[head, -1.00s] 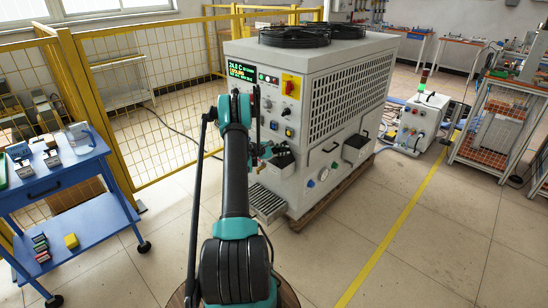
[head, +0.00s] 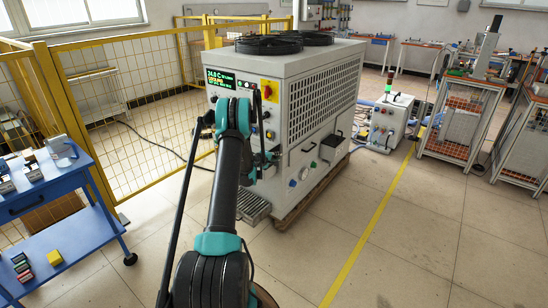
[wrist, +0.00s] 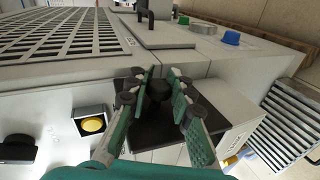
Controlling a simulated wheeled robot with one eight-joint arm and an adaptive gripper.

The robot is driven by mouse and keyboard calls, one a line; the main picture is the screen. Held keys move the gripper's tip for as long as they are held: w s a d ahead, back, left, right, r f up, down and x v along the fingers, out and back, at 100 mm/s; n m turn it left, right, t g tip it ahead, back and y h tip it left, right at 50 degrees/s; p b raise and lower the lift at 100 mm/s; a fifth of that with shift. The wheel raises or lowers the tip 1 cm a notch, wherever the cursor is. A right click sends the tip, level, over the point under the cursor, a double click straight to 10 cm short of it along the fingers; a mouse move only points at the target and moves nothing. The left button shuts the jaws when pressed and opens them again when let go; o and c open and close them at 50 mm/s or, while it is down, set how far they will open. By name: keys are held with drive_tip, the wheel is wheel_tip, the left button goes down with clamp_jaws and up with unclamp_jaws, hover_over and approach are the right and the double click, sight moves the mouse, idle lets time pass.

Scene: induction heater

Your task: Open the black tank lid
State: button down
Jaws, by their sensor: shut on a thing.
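The black tank lid (wrist: 152,132) is a dark square plate with a black knob (wrist: 158,90), on a small white tank at the front of the grey-white cooling machine (head: 320,100). In the wrist view my gripper (wrist: 163,82) has its two green-padded fingers on either side of the knob, closed on it. In the head view my gripper (head: 266,159) is small and partly behind my arm, at the machine's front. The lid is mostly hidden there. How far the lid is tilted cannot be told.
The control panel (head: 238,92) with switches is above and left of the gripper. A grey slatted step (head: 253,206) lies below. A blue cart (head: 60,180) and yellow fence (head: 120,100) are at left. Open floor (head: 430,220) lies at right.

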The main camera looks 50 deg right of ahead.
drive_tip(key=shift+s+f+t, duration=0.2)
drive_tip(key=shift+s+t, duration=0.05)
drive_tip(key=shift+t, duration=0.05)
drive_tip(key=shift+m, duration=0.3)
drive_tip(key=c, duration=1.3)
unclamp_jaws()
drive_tip(key=shift+a, duration=0.1)
drive_tip(key=v, duration=1.2)
